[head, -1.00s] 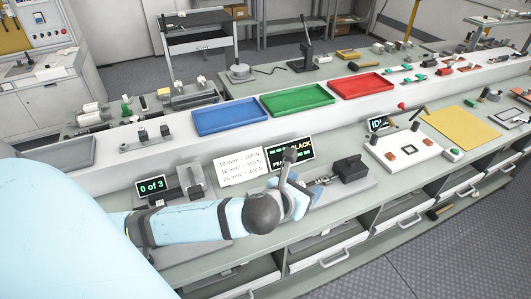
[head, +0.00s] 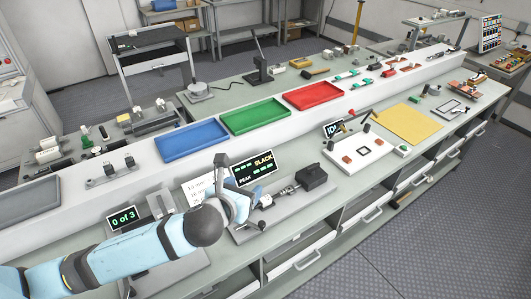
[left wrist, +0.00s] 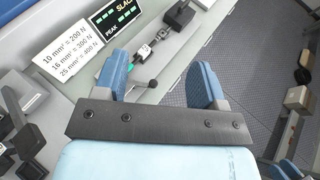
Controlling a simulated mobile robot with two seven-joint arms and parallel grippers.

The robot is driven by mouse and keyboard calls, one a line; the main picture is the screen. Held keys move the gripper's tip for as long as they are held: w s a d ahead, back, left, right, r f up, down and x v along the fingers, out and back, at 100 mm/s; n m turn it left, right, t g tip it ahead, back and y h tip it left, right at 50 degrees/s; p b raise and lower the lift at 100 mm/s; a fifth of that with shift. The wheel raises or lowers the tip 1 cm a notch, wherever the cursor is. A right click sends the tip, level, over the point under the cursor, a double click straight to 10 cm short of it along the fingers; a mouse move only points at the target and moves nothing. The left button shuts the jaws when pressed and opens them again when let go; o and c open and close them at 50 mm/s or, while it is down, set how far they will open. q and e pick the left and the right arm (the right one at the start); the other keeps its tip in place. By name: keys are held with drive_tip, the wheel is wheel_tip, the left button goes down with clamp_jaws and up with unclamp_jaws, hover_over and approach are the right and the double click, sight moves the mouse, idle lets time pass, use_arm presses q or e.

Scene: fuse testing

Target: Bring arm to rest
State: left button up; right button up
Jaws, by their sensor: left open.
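My left gripper (head: 238,198) is open over the near bench, beside a pull-test fixture (head: 268,202) with a dark block at its end. In the left wrist view its two blue fingers (left wrist: 160,88) stand apart with nothing between them. The fixture (left wrist: 148,50) and a ball-ended lever (left wrist: 153,84) lie beyond the fingers. In the head view my forearm and wrist hide part of the bench and of the white force card (head: 196,188). Blue parts at the lower right corner of the left wrist view may be my right gripper, too cut off to tell.
The display reading SLACK and PEAK (head: 254,168) stands close behind the gripper. A "0 of 3" display (head: 122,218) stands to the left. Blue (head: 190,140), green (head: 255,117) and red (head: 313,97) trays line the raised shelf. Open floor (head: 440,220) lies right of the bench.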

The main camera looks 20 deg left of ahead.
use_arm(q)
drive_tip(key=s+d+f+n+g+h, duration=0.1)
drive_tip(key=s+f+n, duration=0.7)
drive_tip(key=n, duration=0.8)
drive_tip(key=s+d+f+n+g+h, duration=0.1)
drive_tip(key=s+d+f+n+h, duration=0.1)
drive_tip(key=s+f+n, duration=0.6)
wheel_tip(320, 180, down, 7)
drive_tip(key=n, duration=0.9)
drive_tip(key=shift+d+f+g, duration=0.2)
drive_tip(key=shift+d+g, duration=0.1)
drive_tip(key=shift+d, duration=0.1)
